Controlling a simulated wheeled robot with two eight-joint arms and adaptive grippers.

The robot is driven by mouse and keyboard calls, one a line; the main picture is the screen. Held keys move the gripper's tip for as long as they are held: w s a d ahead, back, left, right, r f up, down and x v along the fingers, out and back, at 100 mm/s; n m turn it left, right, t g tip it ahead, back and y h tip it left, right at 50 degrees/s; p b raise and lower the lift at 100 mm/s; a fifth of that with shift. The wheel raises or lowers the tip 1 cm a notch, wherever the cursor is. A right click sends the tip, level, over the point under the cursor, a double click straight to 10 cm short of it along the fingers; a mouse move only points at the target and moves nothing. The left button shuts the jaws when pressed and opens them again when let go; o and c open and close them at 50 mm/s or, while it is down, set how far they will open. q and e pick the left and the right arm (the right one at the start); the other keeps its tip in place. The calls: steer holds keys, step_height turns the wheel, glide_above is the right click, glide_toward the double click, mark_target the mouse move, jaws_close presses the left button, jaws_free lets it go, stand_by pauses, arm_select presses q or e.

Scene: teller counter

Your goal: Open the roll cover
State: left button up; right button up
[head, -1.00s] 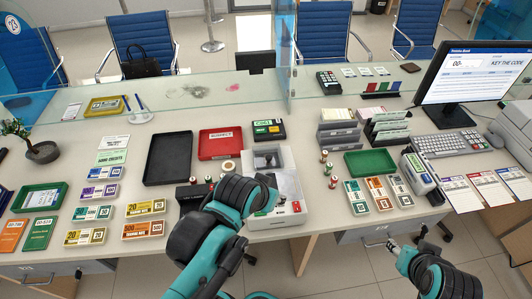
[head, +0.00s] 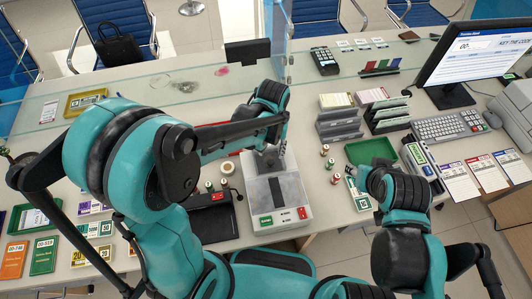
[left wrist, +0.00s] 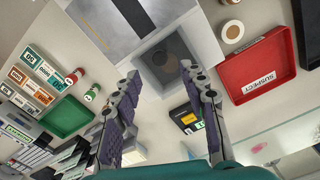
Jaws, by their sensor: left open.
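A light grey machine (head: 299,184) stands on the counter at the middle of the head view, with a dark strip down its top and green and red marks along its front. I cannot tell for sure which part is the roll cover. The left wrist view shows the machine's pale top (left wrist: 200,22) with a dark panel (left wrist: 140,14) and a square grey recess holding a dark round shape. My left gripper (left wrist: 160,88) is open and empty, its fingers apart below that recess. In the head view it is over the machine's back end. My right gripper's jaws are unclear beside the green tray.
A red tray (left wrist: 262,68) and coin rolls (head: 326,150) flank the machine. The green tray (head: 371,150) is right of it, file racks (head: 339,124) behind. A black tray (head: 212,215) is at its left, partly hidden by my arm. A glass screen crosses the counter behind.

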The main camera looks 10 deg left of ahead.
mark_target(271, 162)
arm_select(q)
step_height(271, 162, down, 6)
steer(key=shift+w+r+b, duration=0.1)
steer(key=shift+r+b, duration=0.05)
steer(key=shift+b, duration=0.55)
steer(key=shift+f, duration=0.45)
steer(key=shift+c, duration=0.4)
jaws_close()
